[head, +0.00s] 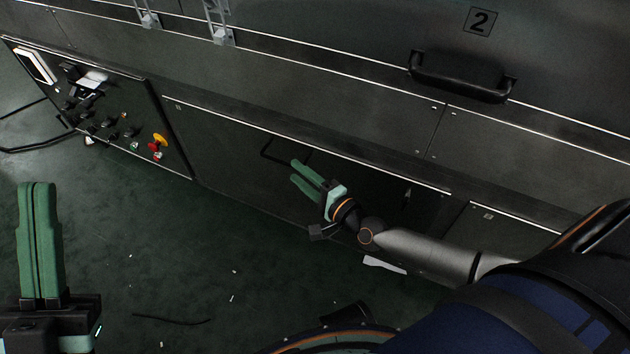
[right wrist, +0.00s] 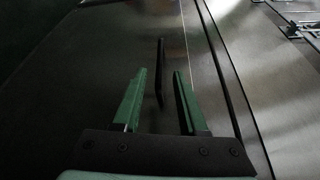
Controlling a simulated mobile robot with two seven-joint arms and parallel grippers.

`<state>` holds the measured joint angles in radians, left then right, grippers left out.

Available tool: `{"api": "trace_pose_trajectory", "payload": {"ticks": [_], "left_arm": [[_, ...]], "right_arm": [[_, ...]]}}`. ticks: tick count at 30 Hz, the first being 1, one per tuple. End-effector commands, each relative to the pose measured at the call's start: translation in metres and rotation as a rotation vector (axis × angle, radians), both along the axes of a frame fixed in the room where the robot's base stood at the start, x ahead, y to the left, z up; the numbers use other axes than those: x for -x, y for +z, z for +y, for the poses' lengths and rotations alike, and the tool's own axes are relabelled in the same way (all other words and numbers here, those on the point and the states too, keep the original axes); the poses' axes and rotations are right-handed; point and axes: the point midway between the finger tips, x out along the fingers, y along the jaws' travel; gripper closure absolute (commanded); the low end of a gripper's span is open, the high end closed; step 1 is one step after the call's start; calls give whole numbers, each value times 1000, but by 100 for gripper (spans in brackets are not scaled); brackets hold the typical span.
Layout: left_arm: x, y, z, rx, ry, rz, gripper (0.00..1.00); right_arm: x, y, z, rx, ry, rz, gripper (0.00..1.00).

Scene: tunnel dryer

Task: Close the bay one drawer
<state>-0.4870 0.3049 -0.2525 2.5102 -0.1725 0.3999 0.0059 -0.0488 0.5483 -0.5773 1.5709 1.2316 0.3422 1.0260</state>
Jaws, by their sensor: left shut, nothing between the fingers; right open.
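The low dark panel (head: 225,138) right of the control box appears to be the drawer front; no bay one label shows. Its slim black handle (head: 272,149) is partly behind my right gripper (head: 299,170). That gripper is open, with green fingers pointing at the panel near the handle. In the right wrist view the black handle (right wrist: 160,72) appears between the fingertips of my right gripper (right wrist: 160,82), with no clear contact. I cannot tell how far the drawer stands out. My left gripper (head: 38,186) is shut and empty, over the floor at the left.
A control box (head: 110,115) with knobs and a yellow-and-red button stands at the left. The green floor (head: 200,255) holds small white scraps and a thin dark cord (head: 172,320).

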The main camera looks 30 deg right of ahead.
Motion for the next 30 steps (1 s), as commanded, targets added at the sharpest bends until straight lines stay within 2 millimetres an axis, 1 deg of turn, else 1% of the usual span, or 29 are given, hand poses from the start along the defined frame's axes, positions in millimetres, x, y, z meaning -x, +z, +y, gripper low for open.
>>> {"api": "trace_pose_trajectory", "payload": {"ticks": [1,3,6,10,14,28,30], "left_arm": [[0,5,1,2,0,0,100],[0,8,1,3,-2,-2,100],[1,11,1,-1,-5,-4,100],[1,12,0,-9,-4,-8,100],[2,13,1,-11,-3,-11,100],[1,13,2,-4,3,-12,100],[0,13,2,-1,6,-12,100]], "right_arm": [[12,3,-3,3,1,2,58],[24,3,-7,2,0,4,58],[38,4,-11,2,-1,2,58],[49,5,-15,1,-1,0,58],[53,5,-16,1,-1,-1,58],[53,5,-15,0,-1,-2,58],[53,8,-13,7,3,-11,58]]}}
